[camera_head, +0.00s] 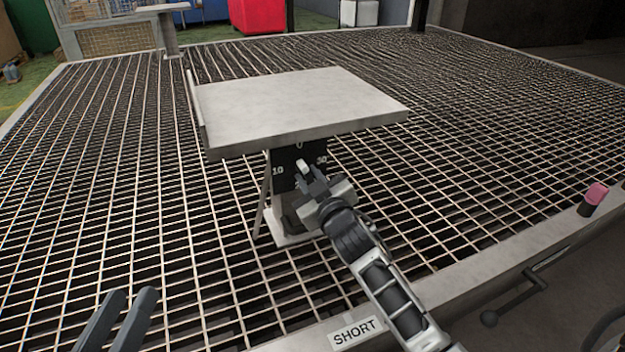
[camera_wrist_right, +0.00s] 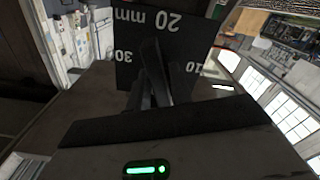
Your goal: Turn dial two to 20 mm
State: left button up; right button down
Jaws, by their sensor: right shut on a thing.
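A dark dial plate (camera_head: 284,172) with white numbers stands under a flat grey plate (camera_head: 300,105). Its 0 is at the top, 10 at the left and what looks like 30 at the right. In the right wrist view the dial plate (camera_wrist_right: 128,70) appears upside down, with 20 mm, 30 and 10 legible. My right gripper (camera_head: 310,180) is at the dial's front, shut on its knob, which the fingers mostly hide. A small white piece shows by the fingertips; I cannot tell the dial's setting or number. My left gripper (camera_head: 122,310) is open and empty at lower left.
The stand rises from a wide metal grating (camera_head: 450,150) with a grey rim. A label reading SHORT (camera_head: 356,331) is on the front rim. A pink-topped handle (camera_head: 596,194) and a lever (camera_head: 515,304) are at the right. The grating around the stand is clear.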

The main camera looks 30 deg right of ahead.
jog(key=n+p, duration=0.1)
jog(key=n, duration=0.6)
jog(key=shift+n+p, duration=0.3)
jog(key=shift+n, duration=0.1)
jog(key=n, duration=0.5)
jog(key=shift+p, duration=0.3)
jog(key=n, duration=0.2)
jog(key=shift+n, duration=0.3)
jog(key=shift+c, duration=1)
grip_release()
jog(key=shift+s, duration=0.1)
